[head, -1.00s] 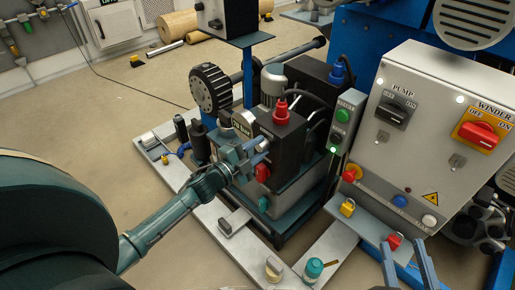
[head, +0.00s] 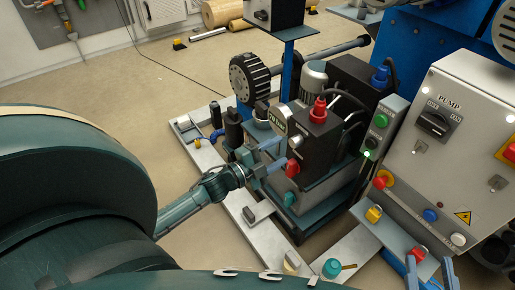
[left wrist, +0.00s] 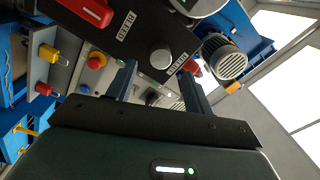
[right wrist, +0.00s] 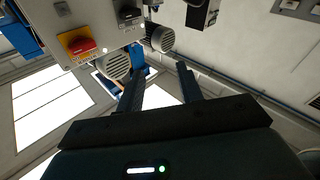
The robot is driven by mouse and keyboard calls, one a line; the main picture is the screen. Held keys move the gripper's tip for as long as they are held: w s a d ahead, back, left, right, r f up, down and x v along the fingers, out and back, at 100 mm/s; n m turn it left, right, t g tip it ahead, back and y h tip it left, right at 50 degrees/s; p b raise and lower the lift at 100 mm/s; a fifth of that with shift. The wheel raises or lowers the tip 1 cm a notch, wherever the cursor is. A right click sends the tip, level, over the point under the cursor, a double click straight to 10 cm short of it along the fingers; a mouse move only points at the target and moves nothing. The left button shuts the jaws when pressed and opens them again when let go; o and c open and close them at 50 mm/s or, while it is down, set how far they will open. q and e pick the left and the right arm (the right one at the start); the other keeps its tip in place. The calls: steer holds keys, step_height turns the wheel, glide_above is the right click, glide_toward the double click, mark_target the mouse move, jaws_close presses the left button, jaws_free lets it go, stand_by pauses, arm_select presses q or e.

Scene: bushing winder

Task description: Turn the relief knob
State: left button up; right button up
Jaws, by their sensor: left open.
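The fingers are apart and nothing is held. A red handle (head: 293,168) on the block is just right of the fingers. My right gripper (head: 427,268) is open and empty at the lower right.
A grey control box (head: 450,140) with pump and winder switches stands to the right. A black handwheel (head: 250,80) is behind. Loose small items lie on the pale frame (head: 228,203).

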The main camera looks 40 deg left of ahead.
arm_select(q)
steer(key=p+v, duration=0.1)
steer(key=v, duration=0.6)
steer(key=shift+s, duration=0.35)
